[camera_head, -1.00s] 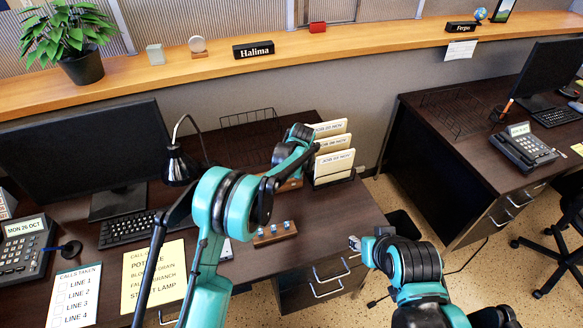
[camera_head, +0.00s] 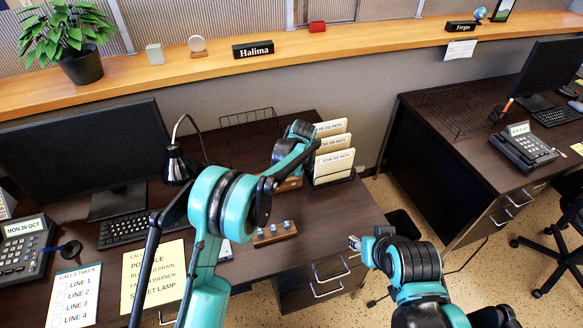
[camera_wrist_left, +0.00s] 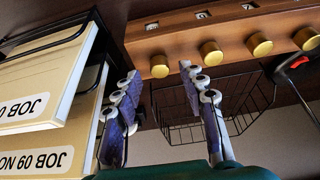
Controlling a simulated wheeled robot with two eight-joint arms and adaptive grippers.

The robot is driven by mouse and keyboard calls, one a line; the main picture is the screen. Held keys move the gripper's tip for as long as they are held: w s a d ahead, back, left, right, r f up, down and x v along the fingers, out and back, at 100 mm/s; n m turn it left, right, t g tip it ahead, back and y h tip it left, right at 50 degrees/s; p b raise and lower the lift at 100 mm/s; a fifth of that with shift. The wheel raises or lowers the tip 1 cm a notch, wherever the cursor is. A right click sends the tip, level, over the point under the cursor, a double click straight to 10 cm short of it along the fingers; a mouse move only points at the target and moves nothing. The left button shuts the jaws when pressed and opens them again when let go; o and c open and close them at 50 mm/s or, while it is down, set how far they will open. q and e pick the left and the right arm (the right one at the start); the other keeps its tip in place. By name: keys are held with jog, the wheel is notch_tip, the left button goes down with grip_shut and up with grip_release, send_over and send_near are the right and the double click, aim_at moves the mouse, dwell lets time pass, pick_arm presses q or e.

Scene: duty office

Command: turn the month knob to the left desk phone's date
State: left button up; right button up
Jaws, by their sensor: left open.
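The left desk phone (camera_head: 22,247) stands at the far left; its screen reads MON 26 OCT. A wooden block with several brass knobs (camera_wrist_left: 211,53) fills the top of the left wrist view; small windows above the knobs are too small to read. In the head view the block (camera_head: 290,184) is mostly hidden behind my left arm. My left gripper (camera_wrist_left: 158,82) is open, its fingers pointing at the block. The end knob (camera_wrist_left: 160,66) appears between the fingertips; contact cannot be told. My right gripper (camera_head: 356,243) is beyond the desk's right edge, its fingers unclear.
A holder with JOB folders (camera_head: 333,165) stands close beside my left gripper, and a wire basket (camera_wrist_left: 205,125) is behind the block. A small rack with blue-topped pieces (camera_head: 275,233) stands nearer the front. A desk lamp (camera_head: 177,165) is to the left.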

pick_arm(q)
jog(key=v, duration=1)
jog(key=shift+r, duration=0.15)
jog(key=shift+s, duration=0.1)
jog(key=s+a+r+m+t+h, duration=0.1)
jog(key=s+a+r, duration=0.4)
jog(key=s+a, duration=0.15)
jog(key=s+a+r+m, duration=0.1)
jog(key=s+a+r, duration=0.45)
jog(key=s, duration=0.25)
jog(key=s+a+f+t, duration=0.1)
jog(key=s+a+f, duration=0.1)
jog(key=s, duration=0.8)
jog(key=s+a+f+m+t, duration=0.1)
jog(key=s+a+f, duration=0.2)
jog(key=s, duration=0.7)
jog(key=shift+a+m, duration=0.3)
jog(key=shift+a, duration=0.95)
